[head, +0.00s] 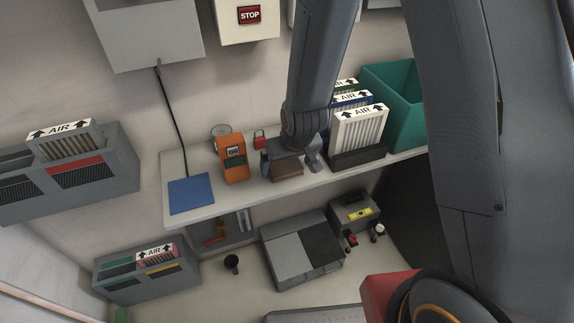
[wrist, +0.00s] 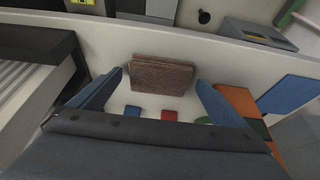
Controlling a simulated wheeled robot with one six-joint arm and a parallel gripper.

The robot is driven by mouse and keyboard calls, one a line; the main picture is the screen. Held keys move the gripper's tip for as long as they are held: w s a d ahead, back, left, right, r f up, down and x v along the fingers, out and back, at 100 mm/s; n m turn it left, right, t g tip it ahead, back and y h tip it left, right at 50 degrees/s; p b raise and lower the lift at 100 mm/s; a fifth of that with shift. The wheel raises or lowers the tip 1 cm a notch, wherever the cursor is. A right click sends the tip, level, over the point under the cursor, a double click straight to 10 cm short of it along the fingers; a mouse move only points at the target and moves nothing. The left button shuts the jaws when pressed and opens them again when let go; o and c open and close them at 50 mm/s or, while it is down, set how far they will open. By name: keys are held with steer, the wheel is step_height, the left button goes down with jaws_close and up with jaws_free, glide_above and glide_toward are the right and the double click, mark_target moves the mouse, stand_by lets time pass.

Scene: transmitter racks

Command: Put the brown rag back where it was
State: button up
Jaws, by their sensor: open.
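The brown rag (head: 287,173) lies folded on the white shelf (head: 335,180), near its front edge. It also shows in the wrist view (wrist: 160,75), ahead of the jaws and near the shelf edge. My gripper (head: 290,163) is above the shelf, just behind and over the rag. In the wrist view my gripper (wrist: 160,80) has its two blue-grey fingers spread wide, one to each side of the rag. Nothing is held. I cannot tell how high the fingertips are above the shelf.
An orange meter (head: 234,158) stands close left of my gripper. Upright AIR filters (head: 360,128) in a dark rack and a green bin (head: 396,105) stand to the right. A blue mat (head: 191,194) lies at the shelf's left end. A grey case (head: 300,248) sits below.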

steer(key=p+v, duration=0.2)
steer(key=v, duration=0.8)
steer(key=s+d+r+m+g, duration=0.1)
steer(key=s+d+r, duration=0.3)
steer(key=s+d, duration=0.1)
steer(key=s+d+r+m+g+h, duration=0.1)
steer(key=s+d+r+m, duration=0.1)
steer(key=s+d, duration=0.4)
steer(key=d+r, duration=0.1)
steer(key=d, duration=0.1)
steer(key=shift+d+r+p, duration=0.35)
steer(key=shift+r, duration=0.05)
steer(key=shift+w, duration=0.1)
steer(key=shift+f+g+b, duration=0.4)
steer(key=shift+f+b, duration=0.6)
steer(key=shift+f, duration=0.2)
